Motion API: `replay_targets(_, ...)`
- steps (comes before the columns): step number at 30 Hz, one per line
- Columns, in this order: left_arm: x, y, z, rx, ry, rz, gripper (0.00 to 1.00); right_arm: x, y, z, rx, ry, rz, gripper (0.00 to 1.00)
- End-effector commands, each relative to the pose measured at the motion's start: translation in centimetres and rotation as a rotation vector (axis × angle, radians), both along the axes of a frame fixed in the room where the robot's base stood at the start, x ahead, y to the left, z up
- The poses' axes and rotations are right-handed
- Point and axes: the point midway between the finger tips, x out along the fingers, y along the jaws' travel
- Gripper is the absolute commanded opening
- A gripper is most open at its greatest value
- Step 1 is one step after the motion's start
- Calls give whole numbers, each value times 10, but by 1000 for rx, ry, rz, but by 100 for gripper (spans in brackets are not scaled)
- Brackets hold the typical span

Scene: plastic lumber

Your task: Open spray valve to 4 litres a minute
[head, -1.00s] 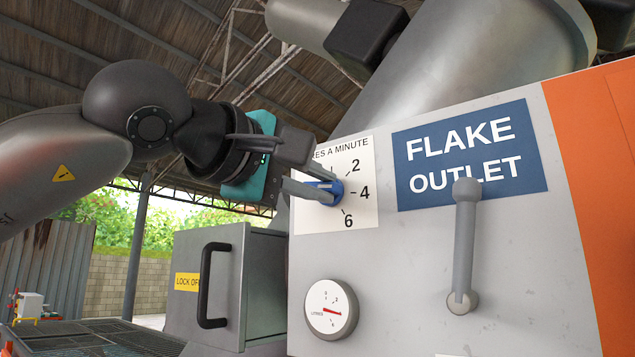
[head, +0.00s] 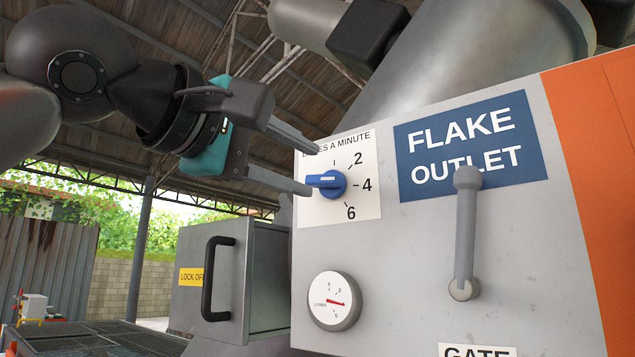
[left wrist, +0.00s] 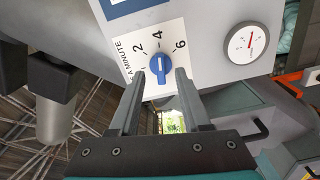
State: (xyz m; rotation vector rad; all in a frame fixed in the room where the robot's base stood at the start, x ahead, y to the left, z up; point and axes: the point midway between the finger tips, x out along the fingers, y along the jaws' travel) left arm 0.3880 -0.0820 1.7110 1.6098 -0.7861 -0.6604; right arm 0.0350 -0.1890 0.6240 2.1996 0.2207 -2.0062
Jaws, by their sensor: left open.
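The blue spray valve knob (head: 331,184) sits on a white dial plate (head: 367,201) marked 2, 4 and 6, on the grey panel. Its bar lies about level, its long end to the left, in line with the 4 mark on the right; I cannot tell which end is the pointer. My left gripper (head: 312,170) is open just left of the knob, apart from it. In the left wrist view the knob (left wrist: 159,64) shows beyond and between the open fingertips (left wrist: 161,76). My right gripper is not in view.
A round gauge (head: 334,301) with a red needle is below the dial. A grey box (head: 265,280) with a black handle (head: 209,280) and yellow LOCK OFF label stands at lower left.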

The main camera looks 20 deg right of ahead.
Motion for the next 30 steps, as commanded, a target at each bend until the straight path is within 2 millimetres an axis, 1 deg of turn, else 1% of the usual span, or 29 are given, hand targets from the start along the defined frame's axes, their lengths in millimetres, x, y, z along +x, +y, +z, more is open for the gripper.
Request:
replay_targets(1,-8,12,-2,-2,-6,2,48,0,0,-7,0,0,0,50)
replay_targets(6,-34,44,-2,-1,-4,1,48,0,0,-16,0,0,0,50)
replay_targets(9,-46,59,-1,-1,-4,1,48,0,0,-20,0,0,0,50)
replay_targets(13,-57,74,0,0,-3,1,48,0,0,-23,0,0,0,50)
replay_targets(18,-64,82,-1,1,-2,0,48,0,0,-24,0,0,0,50)
replay_targets(30,-65,82,0,1,-1,-1,48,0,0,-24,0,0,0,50)
